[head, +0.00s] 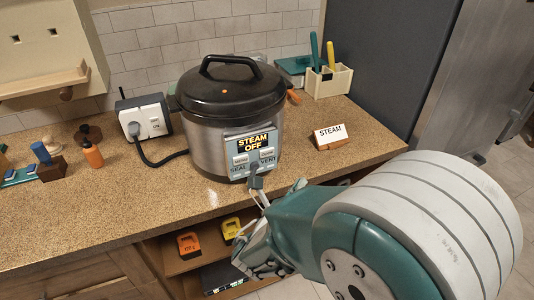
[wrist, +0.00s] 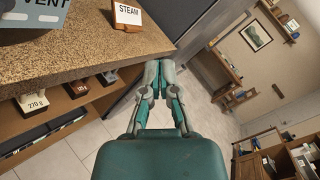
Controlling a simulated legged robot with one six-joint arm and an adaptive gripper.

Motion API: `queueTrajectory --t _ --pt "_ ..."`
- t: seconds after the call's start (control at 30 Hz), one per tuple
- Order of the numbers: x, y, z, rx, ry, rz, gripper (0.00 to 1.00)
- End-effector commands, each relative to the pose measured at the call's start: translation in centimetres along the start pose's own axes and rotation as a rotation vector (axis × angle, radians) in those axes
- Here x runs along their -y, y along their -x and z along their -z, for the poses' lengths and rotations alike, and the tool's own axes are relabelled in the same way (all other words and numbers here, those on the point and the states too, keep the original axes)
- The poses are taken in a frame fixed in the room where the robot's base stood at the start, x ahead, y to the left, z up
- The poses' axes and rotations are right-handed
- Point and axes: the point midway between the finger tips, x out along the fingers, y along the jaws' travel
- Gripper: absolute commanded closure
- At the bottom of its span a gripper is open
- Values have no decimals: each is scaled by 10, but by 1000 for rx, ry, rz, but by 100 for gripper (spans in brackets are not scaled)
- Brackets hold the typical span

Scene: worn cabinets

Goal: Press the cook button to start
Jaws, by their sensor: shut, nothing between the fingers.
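A steel cooker (head: 205,145) with a black lid stands on the counter. Its front panel (head: 248,141) reads "STEAM OFF". Two small pale buttons, left (head: 241,160) and right (head: 267,156), sit below that; their lettering is too small to read surely. "SEAL" and "VENT" are marked lower, with a grey knob-like part between them. My gripper (head: 246,256) is in front of the counter, below the panel and apart from it. In the wrist view my gripper (wrist: 160,66) is shut and empty, and only the "VENT" corner of the panel (wrist: 32,12) shows at upper left.
A "STEAM" card (head: 329,136) stands on the counter right of the cooker. A plugged-in socket box (head: 145,117) and its cord lie left. A utensil holder (head: 328,81) is behind. An open shelf (head: 178,266) with weights is under the counter edge. A dark tall panel (head: 385,60) borders the right.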

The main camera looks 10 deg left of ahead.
Motion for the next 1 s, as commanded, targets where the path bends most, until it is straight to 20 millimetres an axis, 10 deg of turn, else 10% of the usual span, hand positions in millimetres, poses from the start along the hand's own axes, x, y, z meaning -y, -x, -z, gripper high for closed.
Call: queueTrajectory --t 0.57,1.0 --pt "-26 10 -15 108 102 -53 100" --pt "-55 -20 -40 107 101 -52 100"
